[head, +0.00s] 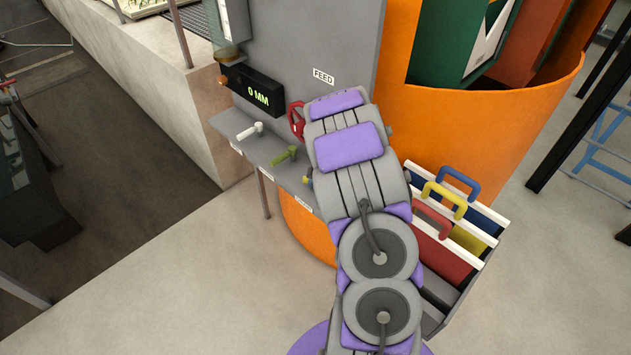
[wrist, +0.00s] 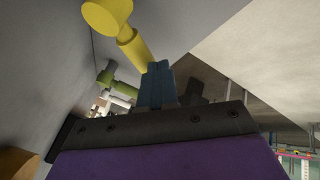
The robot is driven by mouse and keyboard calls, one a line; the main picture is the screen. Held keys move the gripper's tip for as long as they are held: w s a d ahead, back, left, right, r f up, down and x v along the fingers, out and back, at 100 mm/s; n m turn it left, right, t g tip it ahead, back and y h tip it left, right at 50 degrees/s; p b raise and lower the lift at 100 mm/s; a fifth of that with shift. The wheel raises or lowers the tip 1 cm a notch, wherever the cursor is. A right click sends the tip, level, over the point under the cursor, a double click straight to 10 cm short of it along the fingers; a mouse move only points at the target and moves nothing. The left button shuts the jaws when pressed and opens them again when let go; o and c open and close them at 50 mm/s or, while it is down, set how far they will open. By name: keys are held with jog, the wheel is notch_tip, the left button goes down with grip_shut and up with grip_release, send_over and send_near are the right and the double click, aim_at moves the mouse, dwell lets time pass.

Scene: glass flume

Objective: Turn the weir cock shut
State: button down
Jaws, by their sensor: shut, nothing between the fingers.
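A grey shelf (head: 240,143) carries a row of cocks: a white cock (head: 250,130), an olive-green cock (head: 284,156) and a yellow cock (head: 307,180), mostly hidden by my arm. The labels below them are too small to read, so I cannot tell which is the weir cock. In the wrist view the yellow cock (wrist: 133,46) is nearest, its stem ending at my gripper's (wrist: 158,70) blue fingertips; I cannot tell whether they touch. The fingers are together and empty. The green cock (wrist: 121,86) and white cock (wrist: 116,101) are farther off. In the head view my arm hides the gripper.
A display (head: 255,92) reads 0 MM. A red handle (head: 297,119) sits beside my arm below a FEED label (head: 323,76). A large orange tank (head: 480,115) stands behind, and a rack of coloured cases (head: 455,240) stands right of my arm.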

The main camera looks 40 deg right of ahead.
jog(key=shift+w+m+h, duration=0.4)
jog(key=shift+w+m, duration=0.1)
jog(key=shift+m, duration=0.3)
jog(key=w+m, duration=0.1)
jog(key=d+m+h, duration=0.1)
jog(key=shift+w+m+g+h, duration=0.3)
jog(key=shift+w+m, duration=0.05)
jog(key=shift+m, duration=0.05)
jog(key=shift+w+d+r+p, duration=0.1)
jog(key=shift+w+d+p, duration=0.25)
jog(key=shift+p, duration=0.1)
jog(key=shift+w, duration=0.1)
